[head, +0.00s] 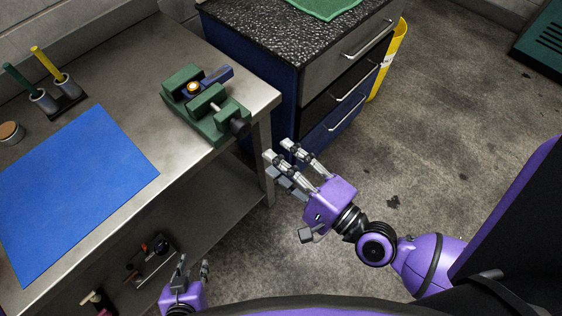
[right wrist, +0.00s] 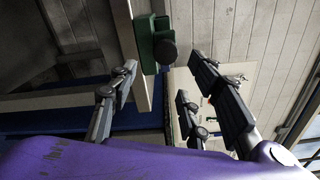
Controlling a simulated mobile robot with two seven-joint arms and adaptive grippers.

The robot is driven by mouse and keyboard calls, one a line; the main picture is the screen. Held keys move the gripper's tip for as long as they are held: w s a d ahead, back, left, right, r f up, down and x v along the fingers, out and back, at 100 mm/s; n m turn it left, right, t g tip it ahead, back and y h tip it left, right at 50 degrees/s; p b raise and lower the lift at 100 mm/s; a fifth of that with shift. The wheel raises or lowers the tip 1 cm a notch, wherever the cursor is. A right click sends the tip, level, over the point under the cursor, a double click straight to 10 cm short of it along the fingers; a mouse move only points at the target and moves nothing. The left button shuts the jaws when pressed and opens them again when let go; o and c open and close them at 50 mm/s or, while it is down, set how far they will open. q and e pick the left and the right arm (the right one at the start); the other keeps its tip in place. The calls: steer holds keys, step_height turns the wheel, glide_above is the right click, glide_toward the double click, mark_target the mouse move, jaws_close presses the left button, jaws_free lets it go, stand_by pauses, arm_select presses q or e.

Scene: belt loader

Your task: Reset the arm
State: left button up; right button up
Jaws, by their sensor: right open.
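My right gripper (head: 281,166) is off the right end of the metal workbench (head: 262,98), in front of the drawer cabinet. Its fingers are spread with nothing between them. The right wrist view also shows these spread, empty fingers (right wrist: 165,95). My left gripper (head: 194,268) is at the bottom edge of the head view, beside the bench's front side. Its visible fingers stand apart with nothing seen between them; its lower part is cut off. A green vise (head: 208,103) stands on the bench corner, with a blue piece (head: 215,80) at its jaws.
A blue mat (head: 75,190) and cups with a green and a yellow handle (head: 55,70) are on the bench. Tools (head: 150,258) lie on its lower shelf. The drawer cabinet (head: 345,80) and a yellow bin (head: 390,60) stand behind. Floor at right is mostly clear.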

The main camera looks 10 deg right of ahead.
stand_by(0.3)
steer(key=s+d+f+n+g+h, duration=0.1)
steer(key=d+f+n+g+h, duration=0.1)
steer(key=f+n, duration=0.55)
steer(key=s+d+f+n+g+h, duration=0.1)
steer(key=d+f+n+h, duration=0.1)
steer(key=f+n, duration=0.5)
steer(key=s+d+f+g+h+p, duration=0.1)
steer(key=s+d+f+g+h, duration=0.2)
steer(key=s+d+f+h, duration=0.3)
steer(key=s+d+f, duration=0.3)
steer(key=s, duration=0.2)
steer(key=shift+d+f, duration=0.25)
steer(key=shift+f, duration=0.05)
steer(key=shift+n, duration=0.25)
